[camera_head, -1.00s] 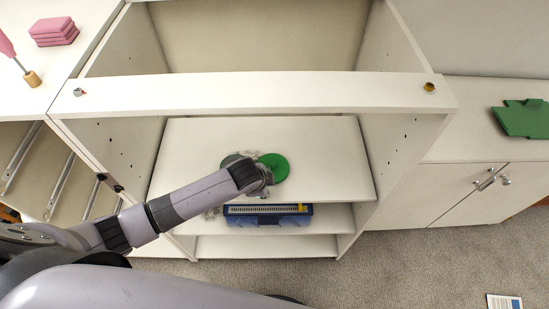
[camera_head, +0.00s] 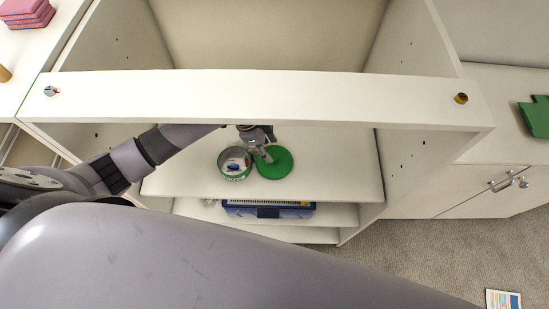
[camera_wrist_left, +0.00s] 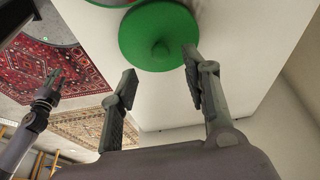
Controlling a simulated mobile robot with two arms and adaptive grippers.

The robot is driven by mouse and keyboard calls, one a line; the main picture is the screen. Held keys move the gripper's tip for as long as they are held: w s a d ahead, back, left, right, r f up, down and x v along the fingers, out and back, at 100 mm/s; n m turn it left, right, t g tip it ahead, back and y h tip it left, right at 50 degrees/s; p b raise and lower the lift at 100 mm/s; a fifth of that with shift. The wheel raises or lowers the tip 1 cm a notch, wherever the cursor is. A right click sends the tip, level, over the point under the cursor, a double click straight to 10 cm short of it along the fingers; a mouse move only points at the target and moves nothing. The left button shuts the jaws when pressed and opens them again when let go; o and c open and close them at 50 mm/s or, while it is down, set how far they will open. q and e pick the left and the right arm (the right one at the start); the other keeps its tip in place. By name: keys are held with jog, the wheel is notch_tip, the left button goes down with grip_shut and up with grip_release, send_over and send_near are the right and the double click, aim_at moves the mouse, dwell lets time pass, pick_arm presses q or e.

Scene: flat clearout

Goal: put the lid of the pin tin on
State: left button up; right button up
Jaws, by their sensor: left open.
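The open pin tin (camera_head: 234,163), a round green-sided tin with small red and blue things in it, stands on the upper shelf. Its round green lid (camera_head: 276,164) lies on the shelf just right of it. The lid also shows in the left wrist view (camera_wrist_left: 158,36), with a small knob at its middle. My left gripper (camera_head: 265,155) is open and empty at the lid's far left edge. In the left wrist view its two fingers (camera_wrist_left: 160,78) point toward the lid, with no grip on it. The tin is mostly cut off there.
The cabinet's white top rail (camera_head: 260,98) crosses above my left forearm and hides part of it. A blue box (camera_head: 268,210) sits on the shelf below. Bare upper shelf (camera_head: 340,170) lies right of the lid. Side walls bound the space.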

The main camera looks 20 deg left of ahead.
aim_at(274, 157)
pick_arm(q)
jog(key=shift+w+d+f, duration=0.1)
jog(key=shift+f, duration=0.15)
jog(key=p+x, duration=0.1)
jog(key=x, duration=0.3)
jog(key=shift+d+f, duration=0.1)
jog(key=shift+f, duration=0.4)
jog(key=shift+c, duration=0.5)
grip_shut()
pick_arm(e)
jog(key=shift+w+a+r, duration=0.1)
jog(key=shift+w+r, duration=0.35)
jog(key=shift+w, duration=0.2)
jog(key=shift+w+a+r, duration=0.1)
jog(key=shift+w+r, duration=0.3)
jog(key=shift+w, duration=0.2)
